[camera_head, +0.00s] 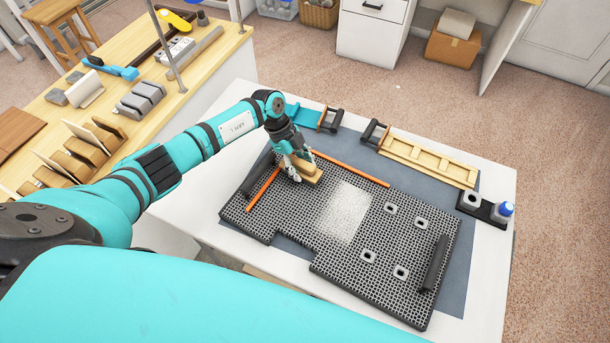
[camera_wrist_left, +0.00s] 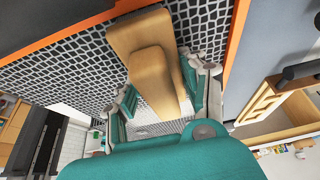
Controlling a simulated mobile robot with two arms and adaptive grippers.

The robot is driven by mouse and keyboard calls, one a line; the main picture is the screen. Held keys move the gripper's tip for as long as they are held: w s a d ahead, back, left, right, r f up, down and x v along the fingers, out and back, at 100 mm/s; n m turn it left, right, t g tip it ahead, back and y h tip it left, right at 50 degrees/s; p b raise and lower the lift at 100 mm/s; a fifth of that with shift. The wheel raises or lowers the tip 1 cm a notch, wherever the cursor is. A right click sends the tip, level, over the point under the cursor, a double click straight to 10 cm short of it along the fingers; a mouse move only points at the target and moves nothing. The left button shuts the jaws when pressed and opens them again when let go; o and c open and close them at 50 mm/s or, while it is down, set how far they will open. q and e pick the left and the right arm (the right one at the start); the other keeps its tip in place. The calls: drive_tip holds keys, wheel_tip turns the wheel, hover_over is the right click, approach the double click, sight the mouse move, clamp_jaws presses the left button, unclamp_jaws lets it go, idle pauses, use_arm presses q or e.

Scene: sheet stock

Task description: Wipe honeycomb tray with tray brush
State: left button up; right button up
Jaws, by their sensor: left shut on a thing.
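The honeycomb tray (camera_head: 330,262) is a dark grid panel lying flat on a white table. A pale, dusty patch (camera_head: 344,211) covers its middle. My left gripper (camera_head: 294,171) is over the tray's far left part, shut on the tray brush (camera_head: 309,173), a tan wooden block. In the left wrist view the brush (camera_wrist_left: 150,65) sits between the teal finger pads, with the honeycomb grid (camera_wrist_left: 75,70) behind it. Its underside is hidden, so I cannot tell whether it touches the grid. The brush is left of the pale patch. My right gripper is not in view.
Orange strips (camera_head: 350,169) lie along the tray's far and left sides. Several small square metal pieces (camera_head: 400,271) and a dark bar (camera_head: 433,264) are on its right part. A wooden frame (camera_head: 428,160) and a black holder with a blue-capped item (camera_head: 506,210) stand beyond it.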

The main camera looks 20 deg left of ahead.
sight(332, 189)
use_arm(q)
drive_tip(key=shift+w+a, duration=0.15)
drive_tip(key=shift+a, duration=0.1)
drive_tip(key=shift+d, duration=0.1)
idle(0.3)
drive_tip(key=shift+s+d+p, duration=0.2)
drive_tip(key=shift+d+p, duration=0.3)
drive_tip(key=shift+d, duration=0.45)
drive_tip(key=shift+s+d+p, duration=0.25)
drive_tip(key=shift+d+p, duration=0.3)
drive_tip(key=shift+d, duration=1.15)
drive_tip(key=shift+s+d+p, duration=0.2)
drive_tip(key=shift+d+p, duration=0.3)
drive_tip(key=shift+d, duration=1.2)
